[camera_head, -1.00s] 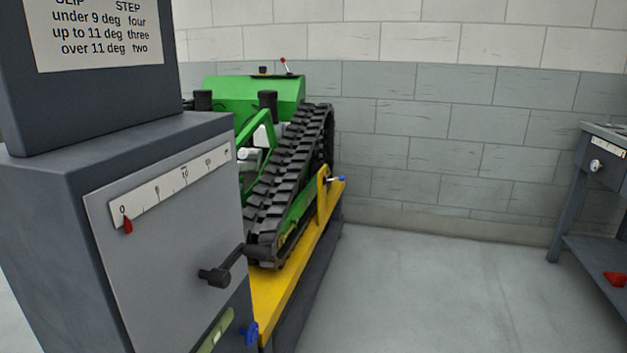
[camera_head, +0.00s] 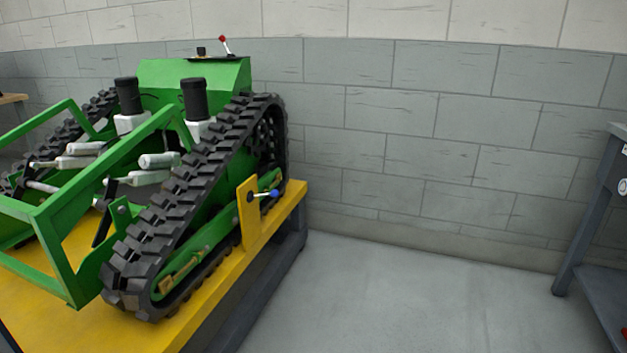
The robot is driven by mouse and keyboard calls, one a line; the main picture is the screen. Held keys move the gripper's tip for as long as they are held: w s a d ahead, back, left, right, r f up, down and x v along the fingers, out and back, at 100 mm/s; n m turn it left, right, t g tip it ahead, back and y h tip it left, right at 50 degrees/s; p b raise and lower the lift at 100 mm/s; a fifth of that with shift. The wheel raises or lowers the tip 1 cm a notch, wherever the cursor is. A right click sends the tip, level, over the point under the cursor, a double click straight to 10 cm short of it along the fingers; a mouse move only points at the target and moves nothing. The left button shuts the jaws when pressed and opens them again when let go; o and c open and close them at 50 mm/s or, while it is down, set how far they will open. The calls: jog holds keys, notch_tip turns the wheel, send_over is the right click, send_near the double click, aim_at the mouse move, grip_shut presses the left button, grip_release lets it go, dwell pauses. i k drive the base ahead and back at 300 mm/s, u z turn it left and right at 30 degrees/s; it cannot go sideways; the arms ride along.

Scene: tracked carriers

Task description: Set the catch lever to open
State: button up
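A small lever with a blue tip (camera_head: 268,194) sticks out to the right from a yellow upright plate (camera_head: 248,212) on the side of the yellow platform (camera_head: 283,213). It looks like the catch lever, and it lies about level. A green tracked carrier (camera_head: 195,75) stands on the platform, with its black track (camera_head: 190,180) just behind the plate. Another lever with a red knob (camera_head: 223,42) stands on top of the carrier. My gripper is in no part of the view.
A grey bench (camera_head: 598,215) stands at the right edge, with a lower shelf. The grey floor (camera_head: 420,300) between the platform and the bench is clear. A block wall (camera_head: 420,120) closes off the back. A wooden surface edge shows at the far left.

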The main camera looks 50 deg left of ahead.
aim_at(273, 193)
jog(key=i, duration=1.75)
jog(key=u, duration=2.2)
jog(key=i, duration=1.15)
jog(key=u, duration=0.55)
